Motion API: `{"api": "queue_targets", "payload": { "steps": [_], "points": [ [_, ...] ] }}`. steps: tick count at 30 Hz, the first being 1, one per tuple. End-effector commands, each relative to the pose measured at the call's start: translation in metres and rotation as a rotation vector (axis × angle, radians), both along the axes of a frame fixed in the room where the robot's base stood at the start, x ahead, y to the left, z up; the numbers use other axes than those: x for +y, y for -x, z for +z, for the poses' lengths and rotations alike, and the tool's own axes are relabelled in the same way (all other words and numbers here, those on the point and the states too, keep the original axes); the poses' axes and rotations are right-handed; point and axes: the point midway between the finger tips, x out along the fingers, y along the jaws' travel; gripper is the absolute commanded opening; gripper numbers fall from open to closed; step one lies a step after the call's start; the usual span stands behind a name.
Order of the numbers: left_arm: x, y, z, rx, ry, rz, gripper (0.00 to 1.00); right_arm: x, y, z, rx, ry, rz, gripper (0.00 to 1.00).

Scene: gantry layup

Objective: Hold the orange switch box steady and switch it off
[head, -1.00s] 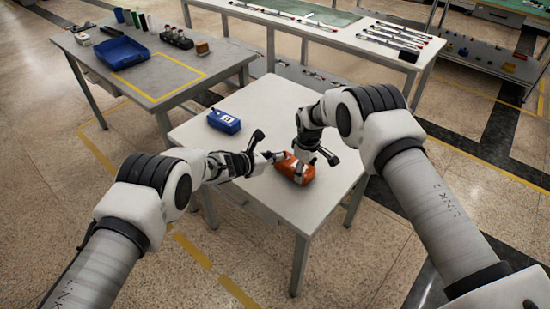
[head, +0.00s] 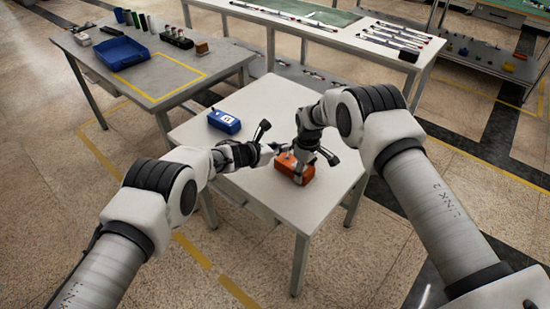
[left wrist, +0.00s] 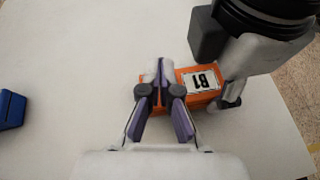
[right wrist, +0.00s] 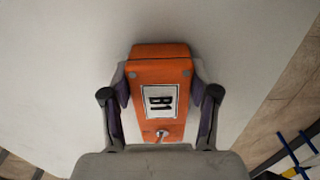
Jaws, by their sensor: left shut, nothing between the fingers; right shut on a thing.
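The orange switch box (head: 290,172) lies near the right side of the small white table (head: 262,196). My right gripper (right wrist: 160,85) is shut on its two long sides from above. In the right wrist view, the orange box (right wrist: 150,72) shows a white B1 label and a small metal toggle (right wrist: 162,134) by its near end; I cannot tell which way the toggle is set. My left gripper (head: 281,148) is shut and empty at the box's far-left end. In the left wrist view its closed fingertips (left wrist: 161,72) cover the box end and hide the toggle.
A blue box (head: 224,121) stands at the far left of the white table. The table's front left area is bare. A grey table with a blue tray (head: 122,53) is behind on the left. A long bench (head: 330,38) stands at the back.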

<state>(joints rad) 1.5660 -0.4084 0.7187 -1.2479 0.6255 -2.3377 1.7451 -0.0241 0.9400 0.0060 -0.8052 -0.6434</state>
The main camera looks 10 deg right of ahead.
Motion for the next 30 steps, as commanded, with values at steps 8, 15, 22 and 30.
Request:
{"api": "queue_targets", "payload": {
  "steps": [8,15,22,30],
  "points": [
    [0.003,0.001,0.001,0.002,0.0,0.001,0.0,0.0,0.0,-0.001,0.001,0.001,0.0,0.18],
    [0.031,0.014,0.014,0.003,-0.002,0.002,0.0,0.0,0.0,-0.001,0.0,0.0,0.0,0.18],
    [0.054,0.023,0.064,-0.002,-0.002,0.001,0.0,0.0,0.0,-0.001,0.0,0.0,0.0,0.18],
    [0.071,0.029,0.103,0.0,0.0,0.001,0.0,0.0,0.0,-0.001,0.001,0.001,0.0,0.18]
  ]
}}
